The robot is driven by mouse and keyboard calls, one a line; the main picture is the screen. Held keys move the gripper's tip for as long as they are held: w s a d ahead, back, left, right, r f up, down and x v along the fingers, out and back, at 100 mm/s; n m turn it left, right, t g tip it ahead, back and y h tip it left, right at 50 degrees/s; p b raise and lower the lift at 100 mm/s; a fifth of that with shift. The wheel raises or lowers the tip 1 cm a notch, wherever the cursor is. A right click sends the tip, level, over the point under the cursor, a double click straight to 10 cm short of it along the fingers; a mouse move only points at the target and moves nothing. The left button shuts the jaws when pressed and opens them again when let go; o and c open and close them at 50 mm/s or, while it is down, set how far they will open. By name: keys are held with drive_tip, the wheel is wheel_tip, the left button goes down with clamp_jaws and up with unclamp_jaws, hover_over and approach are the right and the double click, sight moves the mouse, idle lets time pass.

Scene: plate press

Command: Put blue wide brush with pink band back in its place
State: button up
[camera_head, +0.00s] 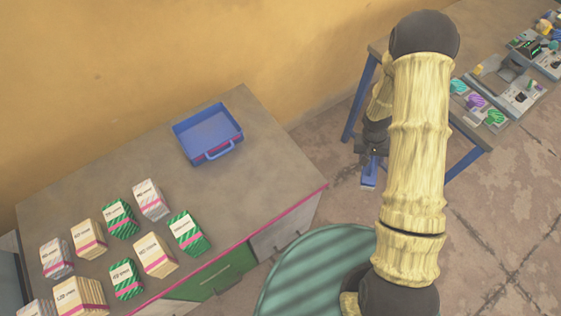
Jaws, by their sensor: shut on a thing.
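My gripper (374,153) hangs over the floor between the two tables, mostly hidden behind my arm. It is shut on a small blue thing (369,173), seemingly the blue brush, which points down below the jaws. Its pink band cannot be made out at this size. A blue tray (194,157) with a handle and a pink stripe on its front lies on the left table, well left of my gripper. It looks empty.
The left table (262,141) has a pink front edge and several labelled stacks, some white, some tan, some green-striped (187,232). A green drawer front (212,278) is below. The right table (378,47) holds grey trays with small coloured items (476,101). Bare floor lies between.

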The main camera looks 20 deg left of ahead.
drive_tip(key=shift+a+r, duration=0.1)
drive_tip(key=shift+a, duration=0.05)
drive_tip(key=s+a+r+n+b, duration=0.2)
drive_tip(key=a+r+n, duration=0.1)
drive_tip(key=a, duration=0.5)
drive_tip(key=s+a+r+n+y+b, duration=0.1)
drive_tip(key=s+a+r+n+b, duration=0.1)
drive_tip(key=a, duration=0.7)
drive_tip(key=s+a+r+n+t+b, duration=0.1)
drive_tip(key=s+a+r+n+b, duration=0.1)
drive_tip(key=a+r+n, duration=0.3)
drive_tip(key=s+a+r, duration=0.1)
drive_tip(key=a, duration=0.3)
drive_tip(key=shift+s+b, duration=0.3)
drive_tip(key=shift+b, duration=0.05)
drive_tip(key=shift+f, duration=3)
drive_tip(key=shift+f+p, duration=0.35)
drive_tip(key=shift+f, duration=1.55)
